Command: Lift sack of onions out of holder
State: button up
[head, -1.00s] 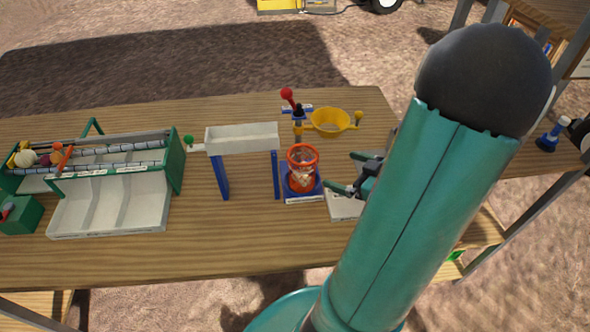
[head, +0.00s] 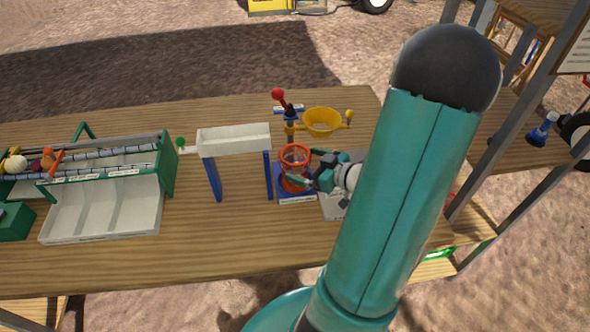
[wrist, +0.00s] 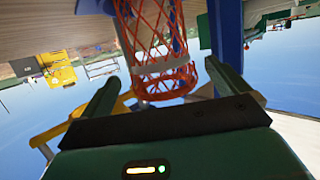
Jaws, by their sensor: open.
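The orange mesh holder (head: 295,166) stands on a blue base on the table, beside the white trough. In the wrist view its orange netting and ring (wrist: 165,80) hang between my two fingers, with the picture appearing upside down. A pale band crosses the netting. The onions are too small or hidden to tell apart from the holder. My gripper (head: 318,181) is open, at the right side of the holder. In the wrist view my gripper (wrist: 165,90) has its fingers spread on either side of the netting. I cannot tell whether they touch it.
A yellow bowl (head: 322,122) and a red-knobbed lever (head: 279,95) stand just behind the holder. The white trough (head: 235,140) on blue legs is to its left. A green-framed sorter (head: 168,165) stands further left. The table front (head: 180,255) is clear.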

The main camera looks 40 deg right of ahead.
aim_at(285, 158)
jog(key=x, duration=0.4)
jog(key=shift+f, duration=0.1)
jog(key=c, duration=1.1)
jog(key=shift+o, duration=0.2)
jog(key=shift+r, duration=0.2)
